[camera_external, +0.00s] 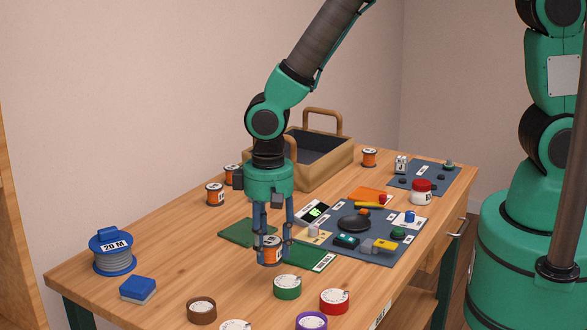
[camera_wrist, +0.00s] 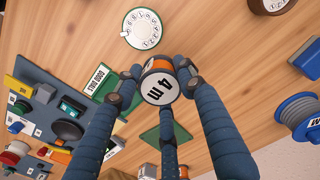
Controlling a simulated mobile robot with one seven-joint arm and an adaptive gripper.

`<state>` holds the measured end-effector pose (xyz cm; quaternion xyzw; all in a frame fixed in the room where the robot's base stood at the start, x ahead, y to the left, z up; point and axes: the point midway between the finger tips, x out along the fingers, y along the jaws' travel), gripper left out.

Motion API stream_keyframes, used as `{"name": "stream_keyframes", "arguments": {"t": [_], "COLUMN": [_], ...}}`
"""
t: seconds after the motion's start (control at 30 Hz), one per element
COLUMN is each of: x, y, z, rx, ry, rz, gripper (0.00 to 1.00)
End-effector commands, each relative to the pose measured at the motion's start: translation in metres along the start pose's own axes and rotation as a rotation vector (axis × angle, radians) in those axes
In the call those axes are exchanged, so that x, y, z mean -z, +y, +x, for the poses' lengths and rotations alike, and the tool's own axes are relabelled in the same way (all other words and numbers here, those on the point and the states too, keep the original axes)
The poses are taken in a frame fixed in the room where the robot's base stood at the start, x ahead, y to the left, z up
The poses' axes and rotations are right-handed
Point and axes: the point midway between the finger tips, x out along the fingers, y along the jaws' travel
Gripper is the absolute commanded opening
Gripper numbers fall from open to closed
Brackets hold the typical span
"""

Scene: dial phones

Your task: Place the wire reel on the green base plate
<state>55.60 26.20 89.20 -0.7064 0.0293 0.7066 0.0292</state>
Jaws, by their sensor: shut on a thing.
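An orange wire reel (camera_external: 271,251) is held upright between my gripper's fingers (camera_external: 273,243). In the wrist view its white top (camera_wrist: 157,89) reads "4 m" and faces the camera, with fingers closed around it (camera_wrist: 155,85). Green plate surface shows behind and left of the gripper (camera_external: 245,232) and also to its right (camera_external: 303,254), where it carries a white label.
Dial discs, including a green one (camera_external: 288,287) and a red one (camera_external: 334,301), lie in front. A blue 20 M reel (camera_external: 113,252) and blue block (camera_external: 138,289) stand left. A dark mat (camera_external: 345,215) with phone parts lies right. Other orange reels (camera_external: 215,194) and a wooden crate (camera_external: 325,175) are behind.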

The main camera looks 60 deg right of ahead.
Motion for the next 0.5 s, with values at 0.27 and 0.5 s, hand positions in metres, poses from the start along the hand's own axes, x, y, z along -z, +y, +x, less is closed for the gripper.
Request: {"name": "stream_keyframes", "arguments": {"t": [0.27,0.5], "x": [0.006,0.015], "y": [0.019,0.066], "z": [-0.003,-0.006], "rx": [0.0,-0.001], "ry": [0.001,-0.001], "rz": [0.014,0.046], "gripper": [0.11,0.11]}}
